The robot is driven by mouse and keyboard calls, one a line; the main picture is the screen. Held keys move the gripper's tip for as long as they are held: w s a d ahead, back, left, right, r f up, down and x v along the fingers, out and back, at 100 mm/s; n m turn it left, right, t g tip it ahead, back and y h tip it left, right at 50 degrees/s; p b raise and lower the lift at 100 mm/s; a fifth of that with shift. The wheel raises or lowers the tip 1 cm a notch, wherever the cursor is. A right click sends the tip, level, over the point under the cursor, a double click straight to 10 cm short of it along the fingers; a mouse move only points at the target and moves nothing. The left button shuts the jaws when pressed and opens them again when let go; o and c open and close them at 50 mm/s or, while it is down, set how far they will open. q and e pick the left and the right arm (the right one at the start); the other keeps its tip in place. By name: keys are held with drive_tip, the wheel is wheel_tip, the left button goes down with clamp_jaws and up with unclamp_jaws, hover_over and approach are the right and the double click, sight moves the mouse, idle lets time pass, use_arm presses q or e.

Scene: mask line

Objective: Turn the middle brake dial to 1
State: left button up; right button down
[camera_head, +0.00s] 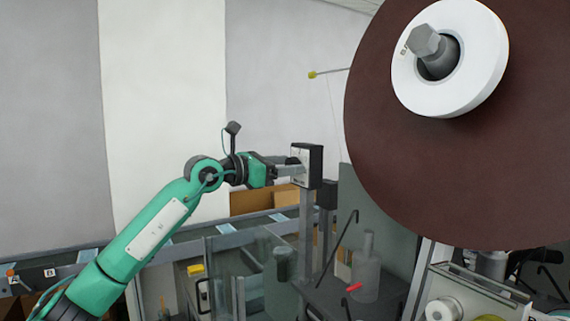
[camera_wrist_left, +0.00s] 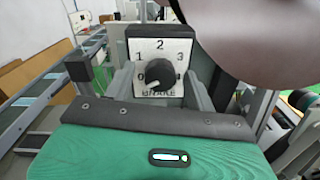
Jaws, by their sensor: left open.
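A brake dial box (camera_head: 308,166) stands on a grey post in the head view. In the left wrist view its white face (camera_wrist_left: 176,52) reads 0 to 4 with BRAKE below. Its black knob (camera_wrist_left: 161,73) has a white mark pointing to the lower left, near or just below the 0. My left gripper (camera_head: 293,168) is at the dial face, open. In the wrist view its fingers (camera_wrist_left: 160,90) stand on either side of the knob, and I cannot tell whether they touch it. Only this dial face is readable. My right gripper is not in view.
A second dark box (camera_head: 327,195) on a post stands just behind. A large brown roll with a white hub (camera_head: 480,80) fills the upper right. Below are a conveyor rail (camera_head: 240,228), clear guard panels and a clear bottle (camera_head: 366,275). The wall side at upper left is free.

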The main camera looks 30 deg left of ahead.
use_arm(q)
drive_tip(key=shift+c, duration=0.5)
drive_tip(key=c, duration=0.7)
drive_tip(key=shift+c, duration=1)
drive_tip(key=shift+m+b, duration=2.75)
drive_tip(key=shift+m, duration=3.05)
